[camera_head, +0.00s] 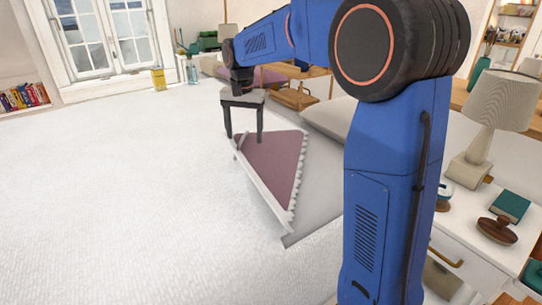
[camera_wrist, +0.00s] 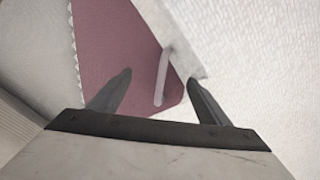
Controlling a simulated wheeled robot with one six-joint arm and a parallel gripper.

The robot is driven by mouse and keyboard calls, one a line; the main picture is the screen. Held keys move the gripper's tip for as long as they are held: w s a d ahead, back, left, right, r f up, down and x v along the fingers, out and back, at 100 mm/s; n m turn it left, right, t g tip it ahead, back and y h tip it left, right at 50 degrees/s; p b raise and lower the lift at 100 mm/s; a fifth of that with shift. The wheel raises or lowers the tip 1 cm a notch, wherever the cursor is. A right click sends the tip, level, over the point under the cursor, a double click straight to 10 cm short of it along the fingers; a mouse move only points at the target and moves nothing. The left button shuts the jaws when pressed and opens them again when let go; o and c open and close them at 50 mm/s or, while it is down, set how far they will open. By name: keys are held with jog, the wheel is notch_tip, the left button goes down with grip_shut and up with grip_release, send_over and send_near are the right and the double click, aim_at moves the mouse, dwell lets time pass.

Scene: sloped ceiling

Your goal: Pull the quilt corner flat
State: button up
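The quilt (camera_head: 95,190) covers the bed in white, textured cloth. Its corner is folded over, showing a maroon triangular underside (camera_head: 272,160) with a scalloped pale edge; the maroon also fills the upper middle of the wrist view (camera_wrist: 115,45). A thin pale strip (camera_wrist: 162,77) stands out against the maroon near the fold's tip. Whether the fingertips touch the cloth I cannot tell.
A nightstand (camera_head: 465,245) at the right holds a lamp (camera_head: 490,115), a teal book (camera_head: 510,207) and a brown wooden object (camera_head: 497,229). A yellow item (camera_head: 158,79) and a bottle (camera_head: 192,73) stand by the window. The quilt's left side is clear.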

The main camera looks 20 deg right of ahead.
jog(key=shift+s+f+g, duration=0.25)
jog(key=shift+f+g, duration=0.05)
jog(key=shift+f, duration=0.75)
jog(key=c, duration=0.4)
jog(key=shift+c, duration=0.2)
jog(key=shift+o, duration=0.2)
jog(key=shift+d, duration=0.15)
jog(key=o, duration=0.4)
jog(key=shift+s+d+r, duration=0.25)
jog(key=shift+d+r, duration=0.35)
jog(key=shift+r, duration=0.1)
jog(key=shift+d+r+y, duration=0.2)
jog(key=shift+y, duration=0.1)
jog(key=c, duration=0.4)
jog(key=shift+r, duration=0.25)
jog(key=c, duration=0.9)
jog(key=shift+s, duration=0.1)
jog(key=shift+c, duration=0.2)
jog(key=shift+r, duration=0.15)
